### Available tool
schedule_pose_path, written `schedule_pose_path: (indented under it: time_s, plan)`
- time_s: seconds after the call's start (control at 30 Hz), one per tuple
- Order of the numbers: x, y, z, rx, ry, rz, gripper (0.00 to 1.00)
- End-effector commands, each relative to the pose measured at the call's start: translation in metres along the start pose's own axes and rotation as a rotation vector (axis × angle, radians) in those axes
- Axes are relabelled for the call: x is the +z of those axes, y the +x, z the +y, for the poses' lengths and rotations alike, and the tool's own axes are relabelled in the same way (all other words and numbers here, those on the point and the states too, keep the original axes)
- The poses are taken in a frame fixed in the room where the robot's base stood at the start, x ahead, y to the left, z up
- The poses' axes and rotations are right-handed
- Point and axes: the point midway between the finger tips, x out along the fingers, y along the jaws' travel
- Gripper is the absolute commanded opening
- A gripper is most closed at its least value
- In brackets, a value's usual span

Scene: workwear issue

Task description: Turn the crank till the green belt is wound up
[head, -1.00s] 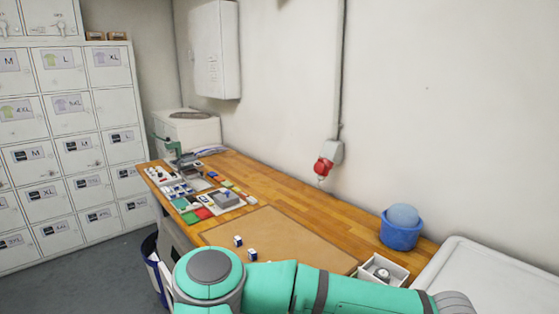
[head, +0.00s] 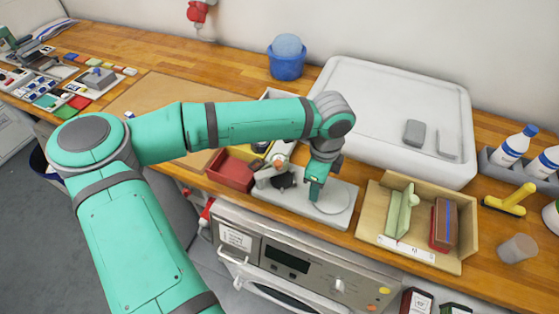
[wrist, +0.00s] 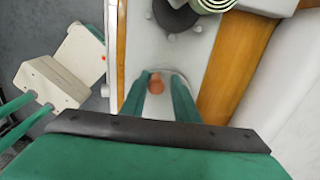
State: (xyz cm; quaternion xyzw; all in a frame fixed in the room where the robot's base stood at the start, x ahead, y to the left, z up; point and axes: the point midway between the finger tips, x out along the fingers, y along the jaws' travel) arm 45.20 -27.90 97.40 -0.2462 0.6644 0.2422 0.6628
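The belt winder (head: 277,182) stands on a pale grey plate (head: 335,212) at the counter's front, with a dark round part (head: 284,181). In the wrist view this dark disc (wrist: 177,15) is at the top edge, beside a green-and-white striped coil (wrist: 215,4), seemingly the wound belt, cut off by the frame. My gripper (head: 314,200) points down over the plate, right of the winder. In the wrist view my gripper (wrist: 160,82) has its two teal fingers apart. An orange knob (wrist: 156,85), seemingly the crank's handle, shows between them, with a gap on the right. Contact is unclear.
A red bin (head: 231,172) is left of the winder. A wooden tray (head: 440,257) with a green piece and a dark red box is to the right. An oven (head: 290,262) is below the counter edge.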

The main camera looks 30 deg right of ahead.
Motion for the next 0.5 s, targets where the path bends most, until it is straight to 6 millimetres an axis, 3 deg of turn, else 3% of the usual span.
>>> schedule_pose_path:
  time_s: [0.17, 0.5]
  plan:
    - [0.003, 0.001, 0.004, 0.012, -0.002, -0.007, 0.34]
    - [0.003, -0.029, 0.002, 0.006, -0.001, -0.007, 0.34]
